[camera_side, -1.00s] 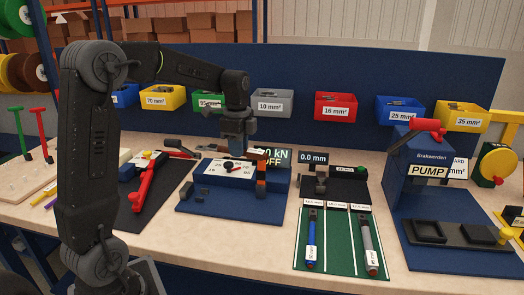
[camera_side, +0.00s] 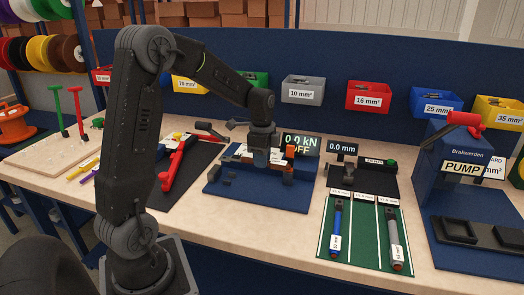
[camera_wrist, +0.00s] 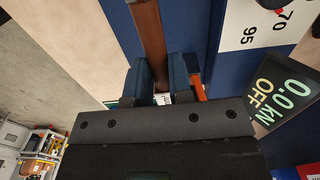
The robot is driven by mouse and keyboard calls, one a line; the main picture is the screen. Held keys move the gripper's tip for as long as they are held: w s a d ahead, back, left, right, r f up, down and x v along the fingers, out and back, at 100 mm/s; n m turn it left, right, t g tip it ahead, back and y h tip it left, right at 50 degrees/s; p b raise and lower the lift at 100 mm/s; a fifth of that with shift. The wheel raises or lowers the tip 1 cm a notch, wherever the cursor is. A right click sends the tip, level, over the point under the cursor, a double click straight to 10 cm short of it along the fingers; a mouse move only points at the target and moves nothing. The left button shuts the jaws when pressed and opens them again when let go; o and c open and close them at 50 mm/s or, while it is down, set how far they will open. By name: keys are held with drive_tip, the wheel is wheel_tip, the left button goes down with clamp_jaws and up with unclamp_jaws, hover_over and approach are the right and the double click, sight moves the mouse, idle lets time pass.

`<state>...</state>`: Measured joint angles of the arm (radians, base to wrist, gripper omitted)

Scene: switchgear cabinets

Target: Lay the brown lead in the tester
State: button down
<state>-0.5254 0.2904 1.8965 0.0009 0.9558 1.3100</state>
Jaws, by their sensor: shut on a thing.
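The brown lead (camera_wrist: 149,35) shows in the wrist view as a thick brown strip. It runs from the top edge down between the fingers of my gripper (camera_wrist: 160,85), which is shut on it. The tester has a blue base (camera_side: 290,203), dark blocks, an orange part (camera_side: 290,152) just right of my gripper, and a display (camera_side: 300,143) reading 0.0 kN OFF. The lead's lower end is hidden behind my gripper.
A red-handled tool (camera_side: 180,162) lies on a dark mat to the left. Labelled bins (camera_side: 303,90) line the back panel.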

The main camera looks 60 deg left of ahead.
sight(259, 186)
drive_tip(key=shift+f, duration=3.65)
drive_tip(key=shift+s+a, duration=0.3)
drive_tip(key=c, duration=0.9)
unclamp_jaws()
drive_tip(key=shift+f, duration=0.1)
drive_tip(key=shift+c, duration=0.2)
wheel_tip(259, 186, up, 14)
drive_tip(key=shift+f, duration=0.2)
drive_tip(key=s+d+r+n+t, duration=0.1)
drive_tip(key=s+d+r+n, duration=0.15)
drive_tip(key=d, duration=0.35)
drive_tip(key=s+d+r+n+t, duration=0.1)
drive_tip(key=s+d+r, duration=0.15)
drive_tip(key=d, duration=0.25)
drive_tip(key=s+d+n+t, duration=0.3)
drive_tip(key=s+d+n, duration=0.2)
drive_tip(key=s+d, duration=0.5)
drive_tip(key=shift+s+f+t, duration=0.2)
drive_tip(key=shift+s+t, duration=0.1)
drive_tip(key=shift+s, duration=0.1)
